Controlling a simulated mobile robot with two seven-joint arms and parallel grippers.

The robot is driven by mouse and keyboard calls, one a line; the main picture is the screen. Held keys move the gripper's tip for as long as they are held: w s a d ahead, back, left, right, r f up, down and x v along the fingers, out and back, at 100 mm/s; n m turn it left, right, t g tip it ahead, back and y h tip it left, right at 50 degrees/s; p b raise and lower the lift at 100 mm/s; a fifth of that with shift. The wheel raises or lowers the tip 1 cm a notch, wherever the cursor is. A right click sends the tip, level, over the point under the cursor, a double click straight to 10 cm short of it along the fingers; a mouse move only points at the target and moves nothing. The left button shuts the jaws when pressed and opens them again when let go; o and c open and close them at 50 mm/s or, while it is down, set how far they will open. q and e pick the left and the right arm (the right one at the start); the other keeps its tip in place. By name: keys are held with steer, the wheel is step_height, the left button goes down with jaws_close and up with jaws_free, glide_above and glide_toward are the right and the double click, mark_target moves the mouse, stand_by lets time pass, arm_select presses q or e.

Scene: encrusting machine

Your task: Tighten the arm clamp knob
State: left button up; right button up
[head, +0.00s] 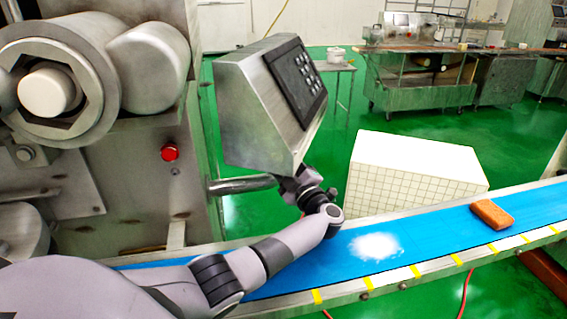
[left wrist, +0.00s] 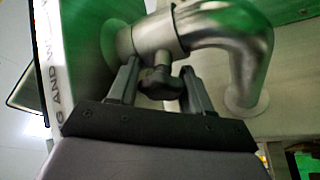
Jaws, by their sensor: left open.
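The arm clamp knob (left wrist: 160,83) is a dark lobed knob under the metal clamp collar (left wrist: 152,36) in the left wrist view. My left gripper (left wrist: 159,74) is open, with one finger on each side of the knob. A gap shows on both sides, and I cannot tell whether either finger touches it. The bent metal support arm (left wrist: 235,45) runs from the collar to the right. In the head view, my left gripper (head: 294,186) is under the tilted control panel (head: 272,95), close to the end of the support arm (head: 243,185). The knob cannot be made out there. My right gripper is not in view.
A blue conveyor belt (head: 430,225) runs below my left arm, with white powder (head: 375,246) and an orange-brown block (head: 491,214) on it. The large machine (head: 130,190) with a red button (head: 169,153) stands at left. A white tiled box (head: 412,175) is behind the belt.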

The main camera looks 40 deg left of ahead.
arm_select(q)
steer(key=c, duration=0.7)
